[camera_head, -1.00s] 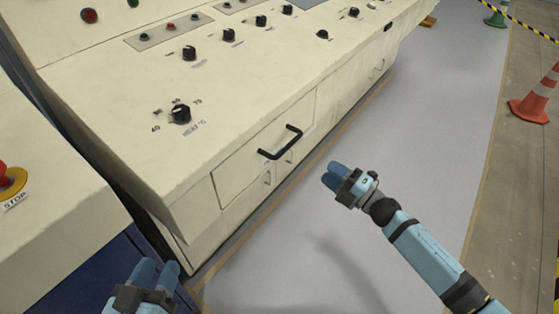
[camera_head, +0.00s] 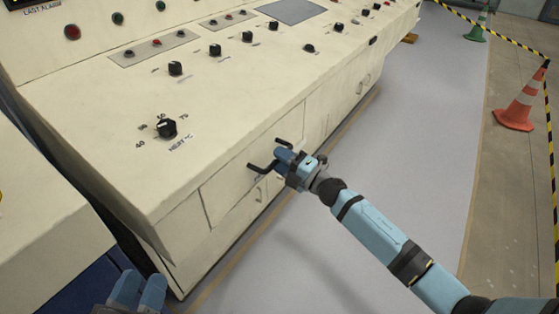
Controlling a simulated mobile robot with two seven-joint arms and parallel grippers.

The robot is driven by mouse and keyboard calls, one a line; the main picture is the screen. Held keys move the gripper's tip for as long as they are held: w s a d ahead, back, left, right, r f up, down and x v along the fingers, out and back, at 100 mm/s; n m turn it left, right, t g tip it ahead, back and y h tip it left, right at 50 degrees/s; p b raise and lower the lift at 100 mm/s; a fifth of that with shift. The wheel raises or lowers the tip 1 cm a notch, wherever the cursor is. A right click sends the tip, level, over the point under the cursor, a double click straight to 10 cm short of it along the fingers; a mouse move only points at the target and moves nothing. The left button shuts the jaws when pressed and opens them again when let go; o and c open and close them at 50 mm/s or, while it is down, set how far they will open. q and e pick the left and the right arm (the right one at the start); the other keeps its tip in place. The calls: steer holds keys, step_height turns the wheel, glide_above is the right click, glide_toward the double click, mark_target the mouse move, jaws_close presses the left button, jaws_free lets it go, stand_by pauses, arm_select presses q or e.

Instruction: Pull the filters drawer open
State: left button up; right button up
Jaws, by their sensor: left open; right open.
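The drawer (camera_head: 226,191) is a cream front panel in the side of the control console, and it looks shut. Its black bar handle (camera_head: 257,167) is partly hidden by my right gripper. My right gripper (camera_head: 283,158) is open with its blue fingertips at the middle of the handle; I cannot tell whether the bar lies between them. My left gripper (camera_head: 139,287) is open and empty at the bottom left, away from the drawer. No label on the drawer can be read.
The cream console (camera_head: 110,105) carries several black knobs, including a heat knob (camera_head: 166,128). Another cream cabinet (camera_head: 50,225) stands at the left. The grey floor (camera_head: 420,130) is clear on the right, up to an orange cone (camera_head: 521,105) and striped tape.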

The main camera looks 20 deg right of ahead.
arm_select(q)
steer(key=shift+r, duration=0.15)
arm_select(e)
steer(key=shift+w+a, duration=0.1)
steer(key=shift+w, duration=0.05)
jaws_close()
arm_select(q)
steer(key=s+a+f+g+y+p, duration=0.2)
steer(key=s+f+g+y+p, duration=0.1)
steer(key=f, duration=0.5)
steer(key=shift+f+g+p, duration=0.4)
steer(key=shift+g+p, duration=0.2)
steer(key=shift+p, duration=0.4)
arm_select(e)
steer(key=r+v, duration=0.2)
steer(key=v, duration=1.2)
steer(key=r+v, duration=0.3)
steer(key=v, duration=1.1)
steer(key=shift+s+d+r, duration=0.25)
steer(key=shift+s+d, duration=0.1)
steer(key=shift+s, duration=0.05)
arm_select(q)
steer(key=shift+s+a+f, duration=0.1)
steer(key=shift+s+a, duration=0.05)
